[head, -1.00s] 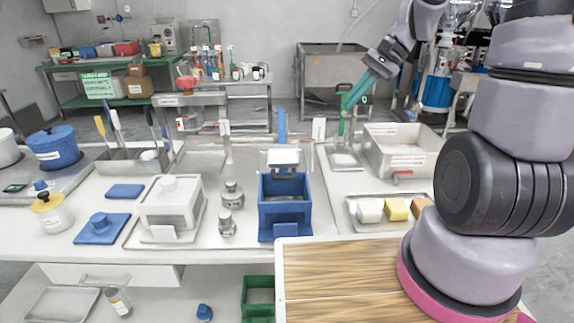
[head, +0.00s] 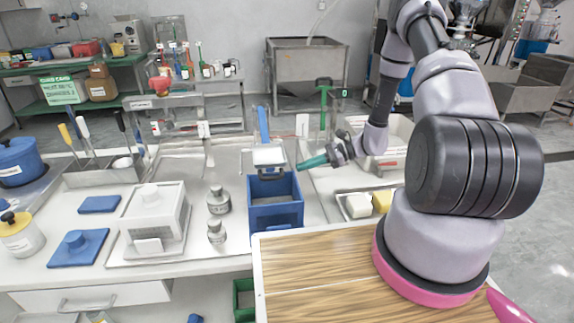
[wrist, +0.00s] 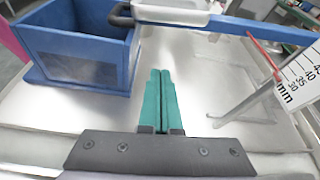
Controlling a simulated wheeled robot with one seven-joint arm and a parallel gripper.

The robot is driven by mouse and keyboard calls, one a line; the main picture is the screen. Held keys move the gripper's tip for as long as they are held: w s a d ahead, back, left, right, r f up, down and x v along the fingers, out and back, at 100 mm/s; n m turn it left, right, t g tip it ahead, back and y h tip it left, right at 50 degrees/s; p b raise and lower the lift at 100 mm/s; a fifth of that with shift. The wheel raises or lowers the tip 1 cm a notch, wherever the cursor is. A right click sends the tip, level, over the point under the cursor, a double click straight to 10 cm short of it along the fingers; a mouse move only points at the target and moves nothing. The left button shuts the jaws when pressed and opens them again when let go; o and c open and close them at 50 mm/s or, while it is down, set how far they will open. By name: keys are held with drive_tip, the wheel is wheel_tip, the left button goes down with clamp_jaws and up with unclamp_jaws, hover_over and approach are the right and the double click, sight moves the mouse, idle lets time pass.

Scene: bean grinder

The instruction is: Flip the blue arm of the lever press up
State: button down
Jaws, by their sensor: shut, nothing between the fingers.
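The lever press has an open blue box (head: 275,217) at its front, with a white head (head: 269,156) above the box. Its long blue arm (head: 263,125) runs from the head toward the back. In the wrist view the blue arm (wrist: 262,28) crosses the top right from the white head (wrist: 172,12), sloping slightly down to the right; its far end is cut off. My gripper (head: 302,166) has teal fingers, shut and empty, to the right of the press. In the wrist view the gripper (wrist: 160,72) points between the box and arm, apart from both.
A ruler-like scale (wrist: 298,75) stands at right in the wrist view. A green T-shaped device (head: 323,100) stands behind my gripper. Grey weights (head: 218,200) and a white lidded box (head: 153,213) are left of the press. A wooden board (head: 325,268) lies in front.

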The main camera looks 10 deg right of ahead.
sight(278, 165)
drive_tip(key=x, duration=0.9)
drive_tip(key=shift+a, duration=0.35)
wheel_tip(278, 165, up, 3)
drive_tip(key=shift+s+d+r, duration=0.15)
drive_tip(key=shift+r, duration=0.3)
